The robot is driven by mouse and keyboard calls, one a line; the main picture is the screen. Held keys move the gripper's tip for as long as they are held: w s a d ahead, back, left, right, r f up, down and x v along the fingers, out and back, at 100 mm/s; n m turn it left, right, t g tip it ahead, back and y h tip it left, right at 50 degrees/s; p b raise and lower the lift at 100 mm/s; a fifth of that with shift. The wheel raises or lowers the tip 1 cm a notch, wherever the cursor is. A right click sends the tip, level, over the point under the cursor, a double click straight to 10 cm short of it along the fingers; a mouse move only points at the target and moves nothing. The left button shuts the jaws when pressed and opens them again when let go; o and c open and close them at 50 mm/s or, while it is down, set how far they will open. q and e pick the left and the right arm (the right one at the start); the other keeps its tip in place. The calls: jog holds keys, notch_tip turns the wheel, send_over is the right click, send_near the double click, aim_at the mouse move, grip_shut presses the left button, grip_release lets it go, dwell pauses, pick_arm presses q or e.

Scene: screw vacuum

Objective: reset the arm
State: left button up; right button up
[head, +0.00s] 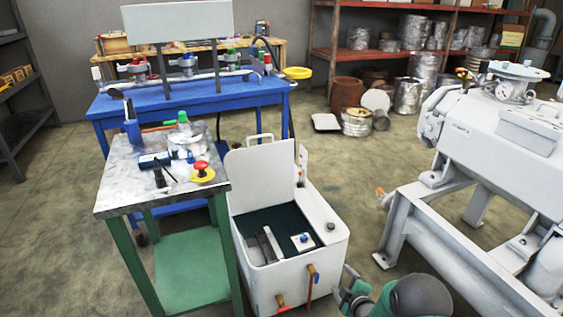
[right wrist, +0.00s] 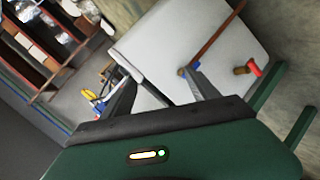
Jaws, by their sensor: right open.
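My right gripper (head: 352,287) shows at the bottom of the head view, in front of and to the right of the white open-lidded tank (head: 325,215). My green and dark arm hides part of the floor there. In the right wrist view the two dark fingers of the right gripper (right wrist: 158,88) are spread apart with nothing between them. Beyond them are the white tank (right wrist: 190,35) and its red-handled valve (right wrist: 247,69). I cannot tell the exact gap between fingers and tank. My left gripper is not in view.
A metal-topped green table (head: 108,203) with a red-knobbed yellow part (head: 202,173) stands left of the tank. A blue bench (head: 190,101) is behind it. A large white machine (head: 468,135) on a frame stands at the right. Floor between tank and machine is clear.

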jog(key=s+r+m+g+h, duration=0.2)
jog(key=s+r+m+g, duration=0.1)
jog(key=s+r+m, duration=0.3)
jog(key=s+a+r+m+g, duration=0.1)
jog(key=s+r+m+g, duration=0.3)
jog(key=s, duration=1)
jog(key=s+a+r+m+g, duration=0.1)
jog(key=s+r+m+g, duration=0.25)
jog(key=s, duration=0.95)
notch_tip(320, 180, up, 38)
jog(key=p, duration=3.7)
jog(key=shift+w+p, duration=0.25)
jog(key=shift+p, duration=0.05)
jog(key=shift+d+m+t, duration=0.1)
jog(key=shift+m+t, duration=0.15)
